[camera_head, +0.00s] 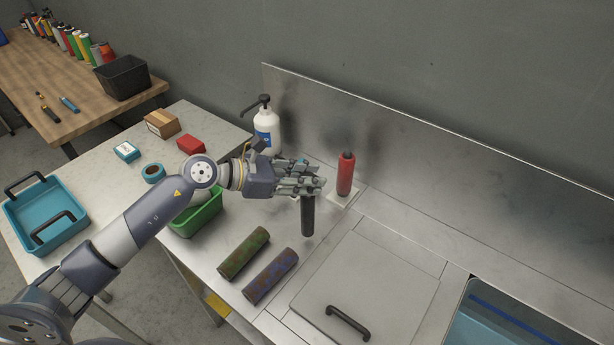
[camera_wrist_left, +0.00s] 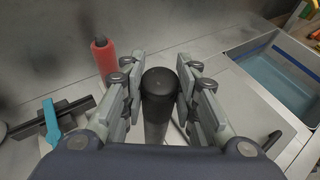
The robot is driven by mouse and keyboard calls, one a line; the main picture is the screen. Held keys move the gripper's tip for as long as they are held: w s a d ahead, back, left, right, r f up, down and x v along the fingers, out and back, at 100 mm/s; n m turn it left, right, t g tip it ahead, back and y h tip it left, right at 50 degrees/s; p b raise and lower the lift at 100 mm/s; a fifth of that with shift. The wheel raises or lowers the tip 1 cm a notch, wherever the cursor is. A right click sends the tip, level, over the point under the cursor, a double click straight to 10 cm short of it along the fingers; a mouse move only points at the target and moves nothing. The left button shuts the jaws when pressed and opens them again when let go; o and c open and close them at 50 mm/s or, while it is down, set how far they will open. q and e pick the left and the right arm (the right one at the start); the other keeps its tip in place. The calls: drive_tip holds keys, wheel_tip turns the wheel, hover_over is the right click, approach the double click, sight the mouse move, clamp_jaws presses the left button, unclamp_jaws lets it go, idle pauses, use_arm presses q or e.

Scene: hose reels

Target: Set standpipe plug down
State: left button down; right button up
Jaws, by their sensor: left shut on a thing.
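My left gripper (camera_head: 314,187) is shut on a dark upright cylinder (camera_head: 307,216), which I take to be the standpipe plug. In the left wrist view the cylinder's round black top (camera_wrist_left: 159,82) shows between the two fingers (camera_wrist_left: 158,98). Its lower end is at or just above the steel counter (camera_head: 330,230); I cannot tell whether it touches. A red bottle with a black top (camera_head: 345,176) stands on a pale square behind the gripper, apart from it. My right gripper is not in view.
Two mottled cylinders, green (camera_head: 243,253) and blue-brown (camera_head: 270,276), lie in front of the gripper. A green bin (camera_head: 197,218) and a white pump bottle (camera_head: 267,130) are near my arm. A lid with a black handle (camera_head: 348,322) and a water basin (camera_head: 500,318) lie to the right.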

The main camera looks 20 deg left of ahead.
sight(308, 207)
use_arm(q)
drive_tip(key=shift+w+a+r, duration=0.1)
drive_tip(key=shift+w+a, duration=0.1)
drive_tip(key=shift+w, duration=0.8)
drive_tip(key=f, duration=0.1)
drive_tip(key=f+p, duration=0.2)
drive_tip(key=shift+w+a+f, duration=0.15)
drive_tip(key=shift+w+f, duration=0.1)
drive_tip(key=shift+f, duration=0.1)
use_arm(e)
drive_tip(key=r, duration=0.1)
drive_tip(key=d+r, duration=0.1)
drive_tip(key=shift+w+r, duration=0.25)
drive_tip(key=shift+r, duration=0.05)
use_arm(q)
drive_tip(key=shift+f, duration=0.1)
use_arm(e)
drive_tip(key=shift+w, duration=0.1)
use_arm(q)
drive_tip(key=shift+f, duration=0.15)
drive_tip(key=c, duration=1.2)
unclamp_jaws()
drive_tip(key=shift+c, duration=0.2)
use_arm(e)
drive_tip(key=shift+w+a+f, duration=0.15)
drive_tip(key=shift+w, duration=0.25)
